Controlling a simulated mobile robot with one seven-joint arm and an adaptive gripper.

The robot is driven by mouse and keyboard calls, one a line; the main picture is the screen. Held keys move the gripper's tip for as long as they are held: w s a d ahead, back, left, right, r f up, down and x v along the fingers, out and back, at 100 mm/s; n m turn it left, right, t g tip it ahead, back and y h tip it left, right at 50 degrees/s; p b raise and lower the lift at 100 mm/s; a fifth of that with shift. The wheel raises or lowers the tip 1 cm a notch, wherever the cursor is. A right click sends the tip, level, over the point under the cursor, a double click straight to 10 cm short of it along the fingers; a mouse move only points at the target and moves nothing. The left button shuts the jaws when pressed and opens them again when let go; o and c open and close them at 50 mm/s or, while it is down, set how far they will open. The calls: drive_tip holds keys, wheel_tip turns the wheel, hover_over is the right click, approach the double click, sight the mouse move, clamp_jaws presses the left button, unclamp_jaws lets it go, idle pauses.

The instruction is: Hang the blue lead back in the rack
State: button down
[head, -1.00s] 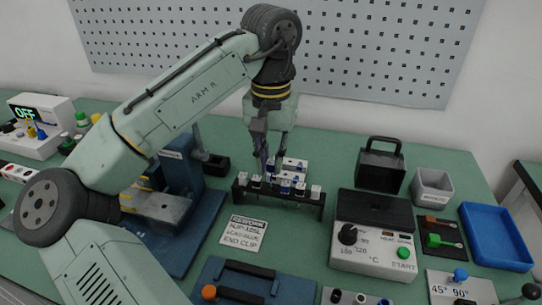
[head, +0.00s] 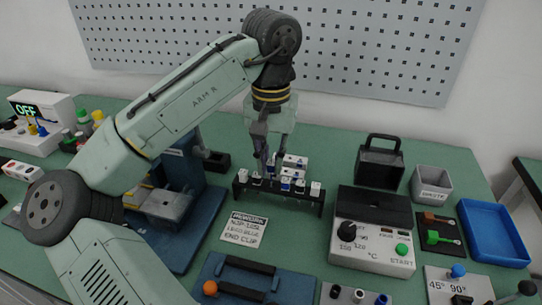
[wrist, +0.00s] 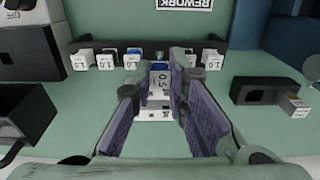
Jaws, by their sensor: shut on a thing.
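The blue lead (wrist: 158,80), with a white printed tag and a blue end, is between my gripper's fingers (wrist: 155,105) in the wrist view. My gripper (head: 271,165) is shut on it, pointing down just behind the rack in the head view. The rack (wrist: 222,45) is a low black bar holding several white-tagged leads, and it also shows in the head view (head: 322,204). The blue end lines up with the middle of the rack, between hanging tags. I cannot tell whether it touches the rack. The fingers partly hide the lead in the head view.
A rework card (head: 245,228) lies in front of the rack. A heater box (head: 372,245) stands to its right, with a black handled box (head: 379,165) behind. A blue fixture (head: 190,225) is on the left.

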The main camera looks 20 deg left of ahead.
sight(271, 172)
idle(0.3)
drive_tip(key=shift+f+b, duration=0.3)
drive_tip(key=shift+f, duration=0.7)
drive_tip(key=shift+f, duration=0.15)
drive_tip(key=shift+f+b, duration=0.3)
drive_tip(key=shift+f, duration=0.5)
drive_tip(key=c, duration=1.5)
unclamp_jaws()
wheel_tip(271, 172, up, 12)
drive_tip(key=shift+r, duration=0.1)
